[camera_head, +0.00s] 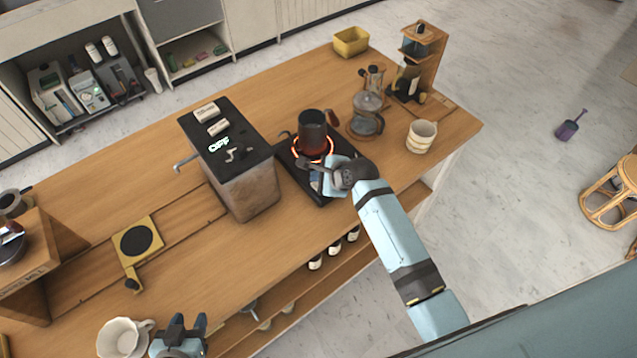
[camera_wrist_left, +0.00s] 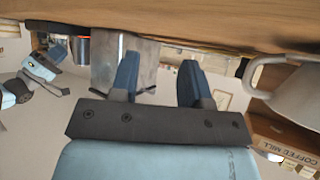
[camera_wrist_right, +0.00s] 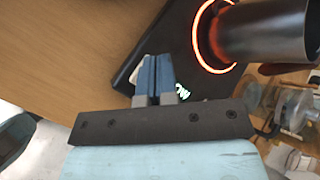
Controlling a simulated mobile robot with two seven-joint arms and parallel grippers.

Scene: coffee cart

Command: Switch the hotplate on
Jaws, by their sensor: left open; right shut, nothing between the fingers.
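The black hotplate (camera_head: 291,172) sits on the wooden cart top, right of the large boxy machine. Its ring (camera_head: 329,152) glows orange around the base of a dark pot (camera_head: 312,131). In the right wrist view the hotplate (camera_wrist_right: 178,42) shows the glowing ring (camera_wrist_right: 202,52) and small lit green text (camera_wrist_right: 182,91), too small to read. My right gripper (camera_wrist_right: 155,62) is shut and empty at the front of the hotplate, beside a pale part there; contact is unclear. My left gripper (camera_head: 186,328) is open and empty at the cart's front edge, beside a white jug (camera_head: 118,340).
The boxy machine (camera_head: 250,190) shows "OFF" on its top. A glass carafe (camera_head: 366,118) and cream cups (camera_head: 421,137) stand right of the hotplate. A yellow-framed scale (camera_head: 155,240) lies left. The cart top between scale and machine is mostly clear.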

